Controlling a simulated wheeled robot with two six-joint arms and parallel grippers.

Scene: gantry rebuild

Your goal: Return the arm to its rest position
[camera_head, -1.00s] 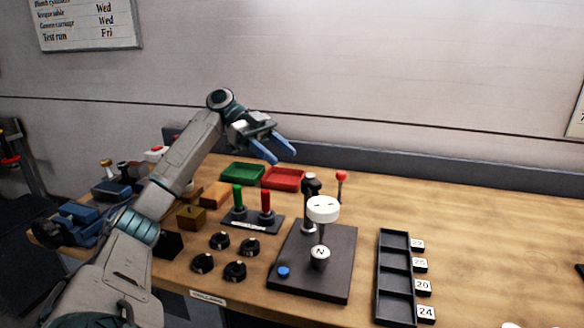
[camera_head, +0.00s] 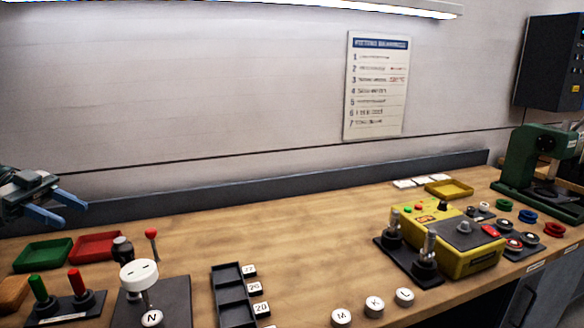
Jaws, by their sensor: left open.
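My left gripper (camera_head: 56,206) shows at the left edge of the head view. Its two blue fingers are apart and empty, held in the air above the green tray (camera_head: 43,254) and the red tray (camera_head: 96,246). Most of the left arm is outside the picture. My right gripper and arm do not show.
Left on the bench are a stand with green and red handles (camera_head: 63,308), a white-capped post (camera_head: 139,274) and a black slotted rack (camera_head: 231,294). Right are a yellow control box (camera_head: 470,261) and a green press (camera_head: 527,160). The bench middle is clear.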

